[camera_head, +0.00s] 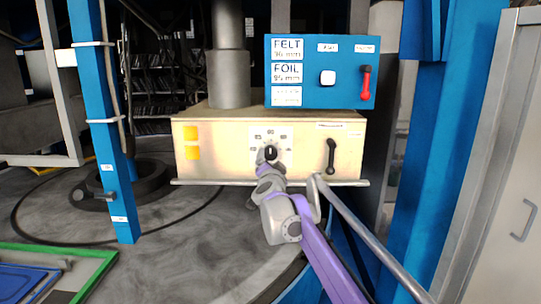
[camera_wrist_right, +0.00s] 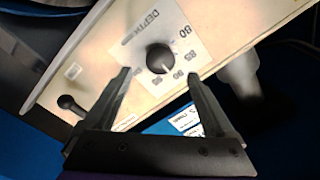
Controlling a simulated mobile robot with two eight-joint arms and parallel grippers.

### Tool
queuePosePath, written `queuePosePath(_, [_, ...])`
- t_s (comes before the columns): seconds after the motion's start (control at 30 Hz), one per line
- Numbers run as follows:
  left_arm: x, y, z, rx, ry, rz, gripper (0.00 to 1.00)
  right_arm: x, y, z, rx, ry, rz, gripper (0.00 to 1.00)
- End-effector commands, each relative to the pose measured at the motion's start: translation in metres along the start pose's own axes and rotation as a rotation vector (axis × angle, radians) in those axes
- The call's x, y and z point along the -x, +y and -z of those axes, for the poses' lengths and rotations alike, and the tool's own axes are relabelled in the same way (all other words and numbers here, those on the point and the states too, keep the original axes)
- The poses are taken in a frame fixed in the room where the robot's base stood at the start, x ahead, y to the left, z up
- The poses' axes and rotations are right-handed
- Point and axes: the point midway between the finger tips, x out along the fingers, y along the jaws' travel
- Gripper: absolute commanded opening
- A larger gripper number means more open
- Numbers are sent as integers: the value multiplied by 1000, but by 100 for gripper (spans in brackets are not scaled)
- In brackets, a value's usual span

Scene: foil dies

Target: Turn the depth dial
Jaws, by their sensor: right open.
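The depth dial is a round black knob (camera_wrist_right: 159,58) on a white scale plate marked DEPTH with numbers around it. In the head view the dial (camera_head: 271,151) is on the front of a cream box (camera_head: 220,145). My right gripper (camera_head: 266,157) is in front of the dial and partly covers its plate. In the wrist view the right gripper (camera_wrist_right: 159,74) is open, with one finger on each side of the dial and visible gaps. I cannot tell the remaining distance in depth. My left gripper is not in view.
A black handle (camera_head: 331,156) is on the box, right of the dial. Above the box is a blue panel (camera_head: 320,97) with FELT and FOIL labels, a white button (camera_head: 328,78) and a red lever (camera_head: 366,84). Blue posts (camera_head: 105,130) stand left and right. A metal rail runs along the box's lower edge.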

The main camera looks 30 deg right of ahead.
Motion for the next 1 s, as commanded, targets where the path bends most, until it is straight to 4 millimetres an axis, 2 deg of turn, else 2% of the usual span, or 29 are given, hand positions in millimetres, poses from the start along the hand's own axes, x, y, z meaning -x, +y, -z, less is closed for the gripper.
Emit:
queuePosePath(0.03, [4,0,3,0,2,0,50,-11,-2,2,0,2,0,89])
queuePosePath(0.2, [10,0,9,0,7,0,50,-42,-2,2,0,1,2,89])
queuePosePath(0.4, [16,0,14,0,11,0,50,-66,-2,1,0,-1,2,89])
queuePosePath(0.6, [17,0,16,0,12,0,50,-74,-1,0,1,-1,2,89])
queuePosePath(0.83, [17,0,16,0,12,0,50,-75,0,0,1,-2,2,89])
queuePosePath(0.87, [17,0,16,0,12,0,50,-75,-1,0,1,-2,2,87])
queuePosePath(1.0, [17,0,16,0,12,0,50,-74,-1,0,1,-2,2,62])
